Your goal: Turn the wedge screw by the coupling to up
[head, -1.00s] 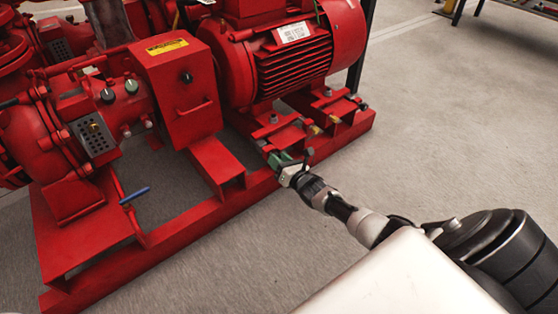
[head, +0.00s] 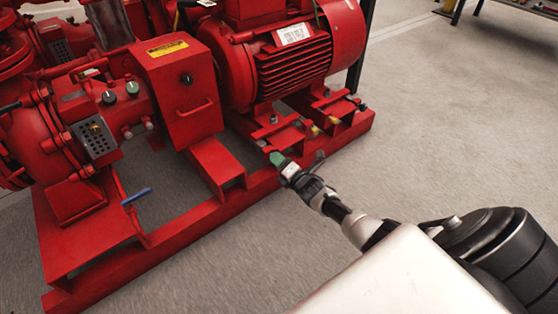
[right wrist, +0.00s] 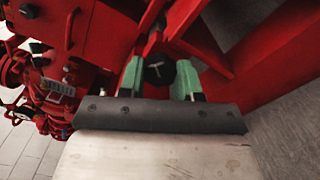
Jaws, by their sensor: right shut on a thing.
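The wedge screw (right wrist: 157,69) shows in the right wrist view as a dark, knob-like head between the two green fingers of my right gripper (right wrist: 160,76). The gripper is shut on it. In the head view my right gripper (head: 277,158) reaches to the red base frame below the motor, to the right of the coupling guard (head: 178,88). There the fingers and wrist hide the screw's head, and I cannot read its exact turn. My left gripper is not in view.
The red motor (head: 285,55) stands above the gripper on the base frame (head: 262,187). Other bolts and small brass-coloured parts sit by the motor feet to the right. A blue-handled lever (head: 136,196) is at the left. The floor in front is clear.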

